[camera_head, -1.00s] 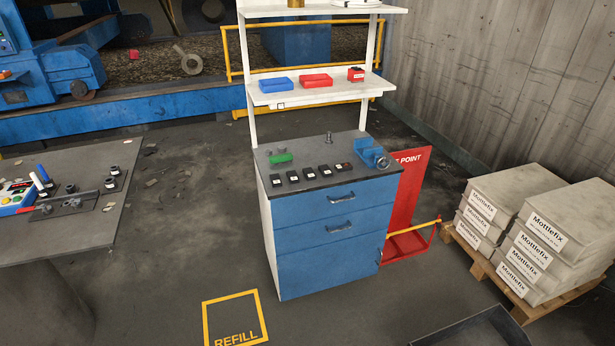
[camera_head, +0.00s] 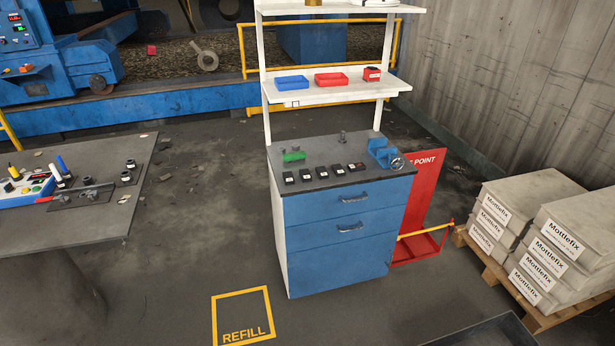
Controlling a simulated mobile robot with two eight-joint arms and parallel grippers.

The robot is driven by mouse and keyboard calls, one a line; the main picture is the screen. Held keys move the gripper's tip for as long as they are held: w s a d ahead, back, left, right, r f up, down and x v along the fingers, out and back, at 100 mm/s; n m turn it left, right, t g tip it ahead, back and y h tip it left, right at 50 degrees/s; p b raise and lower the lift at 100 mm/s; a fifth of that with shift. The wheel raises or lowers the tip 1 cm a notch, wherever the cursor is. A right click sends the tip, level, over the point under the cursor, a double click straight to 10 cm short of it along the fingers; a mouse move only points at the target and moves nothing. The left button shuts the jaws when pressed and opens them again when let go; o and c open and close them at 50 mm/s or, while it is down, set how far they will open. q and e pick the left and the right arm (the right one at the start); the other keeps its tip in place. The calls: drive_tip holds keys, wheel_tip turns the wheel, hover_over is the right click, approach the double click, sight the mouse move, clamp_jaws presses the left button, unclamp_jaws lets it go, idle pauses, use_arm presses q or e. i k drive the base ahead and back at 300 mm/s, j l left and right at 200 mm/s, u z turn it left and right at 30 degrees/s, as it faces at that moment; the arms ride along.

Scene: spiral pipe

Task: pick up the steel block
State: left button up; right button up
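Neither of my grippers shows in the head view. I cannot clearly tell which thing is the steel block. On the dark top of the blue workbench (camera_head: 385,183) lie several small black blocks (camera_head: 321,172) with pale labels, in a row near the front edge. A green piece (camera_head: 293,156) lies behind them at the left, with small grey bits beside it. A small grey metal piece (camera_head: 343,138) stands near the back. A blue vise (camera_head: 382,153) sits at the right end.
A grey table (camera_head: 120,205) with small parts is at the left. A red stand (camera_head: 424,190) is right of the workbench, near a pallet (camera_head: 497,278) of stacked boxes (camera_head: 548,240). A yellow "REFILL" square (camera_head: 243,292) marks clear floor in front. Shelf trays (camera_head: 331,79) sit above.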

sight(306, 176)
drive_tip(key=i+j, duration=0.1)
drive_tip(key=i, duration=0.7)
drive_tip(key=i+j+z, duration=0.1)
drive_tip(key=i, duration=0.65)
